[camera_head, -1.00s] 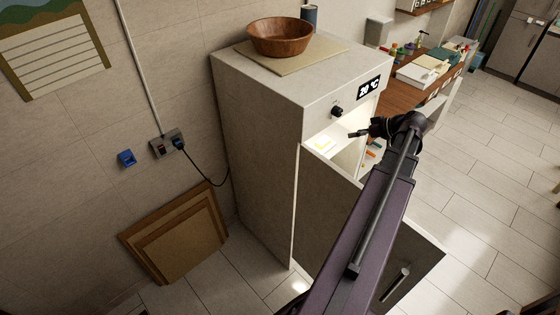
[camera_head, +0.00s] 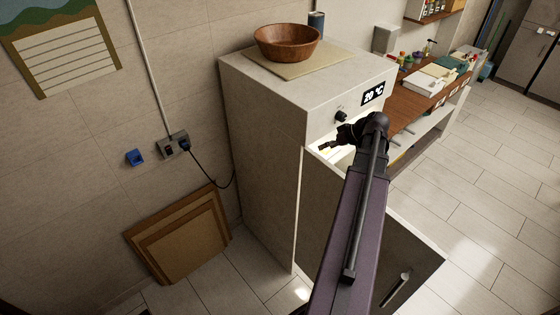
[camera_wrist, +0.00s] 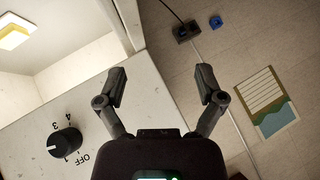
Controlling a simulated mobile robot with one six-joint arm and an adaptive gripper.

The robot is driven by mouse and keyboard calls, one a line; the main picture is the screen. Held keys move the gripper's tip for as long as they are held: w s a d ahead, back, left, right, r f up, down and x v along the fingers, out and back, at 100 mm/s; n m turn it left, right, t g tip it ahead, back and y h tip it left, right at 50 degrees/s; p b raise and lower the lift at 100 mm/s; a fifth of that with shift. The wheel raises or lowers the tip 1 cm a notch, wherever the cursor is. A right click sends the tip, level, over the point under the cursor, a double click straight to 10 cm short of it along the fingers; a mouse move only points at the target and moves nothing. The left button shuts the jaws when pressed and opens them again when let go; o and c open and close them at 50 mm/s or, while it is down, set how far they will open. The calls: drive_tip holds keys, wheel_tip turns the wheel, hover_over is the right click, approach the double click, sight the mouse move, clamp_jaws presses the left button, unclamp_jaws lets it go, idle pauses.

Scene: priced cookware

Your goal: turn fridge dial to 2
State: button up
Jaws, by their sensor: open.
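The fridge dial (camera_head: 341,115) is a small black knob on the upper front of the pale fridge (camera_head: 262,150), left of a 20 °C display. In the wrist view the dial (camera_wrist: 65,142) is at lower left, with OFF, 1, 3 and 4 readable around it. The 2 does not show clearly, and I cannot tell its setting for sure. My gripper (camera_wrist: 161,78) is open and empty, fingers spread, apart from the dial. In the head view my gripper (camera_head: 326,147) is below the dial, by the lit opening.
The fridge door (camera_head: 325,200) stands open beside my arm. A wooden bowl (camera_head: 287,42) sits on a board on top of the fridge. Leaning boards (camera_head: 182,240) and a wall socket (camera_head: 173,145) are at left. A wooden counter (camera_head: 414,98) is behind at right.

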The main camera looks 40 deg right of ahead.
drive_tip(key=w+a+f+g, duration=0.1)
drive_tip(key=w+a+g, duration=0.1)
drive_tip(key=a, duration=0.5)
drive_tip(key=w+a+f+g, duration=0.1)
drive_tip(key=w+a+f, duration=0.1)
drive_tip(key=w+a, duration=0.3)
drive_tip(key=shift+w+a+g, duration=0.15)
drive_tip(key=shift+a+g, duration=0.25)
drive_tip(key=shift+a, duration=1.05)
drive_tip(key=shift+f, duration=0.1)
drive_tip(key=shift+a, duration=0.1)
drive_tip(key=a+f+g+h+b, duration=0.2)
drive_tip(key=a+f+b, duration=0.6)
drive_tip(key=a, duration=0.6)
drive_tip(key=a+f+g+h+b, duration=0.2)
drive_tip(key=a+f+h+b, duration=0.1)
drive_tip(key=a+f+b, duration=0.5)
drive_tip(key=s+a+f, duration=0.1)
drive_tip(key=a+f, duration=0.2)
drive_tip(key=a, duration=0.2)
drive_tip(key=shift+a+n, duration=0.4)
drive_tip(key=shift+f+b, duration=0.1)
drive_tip(key=shift+b, duration=0.2)
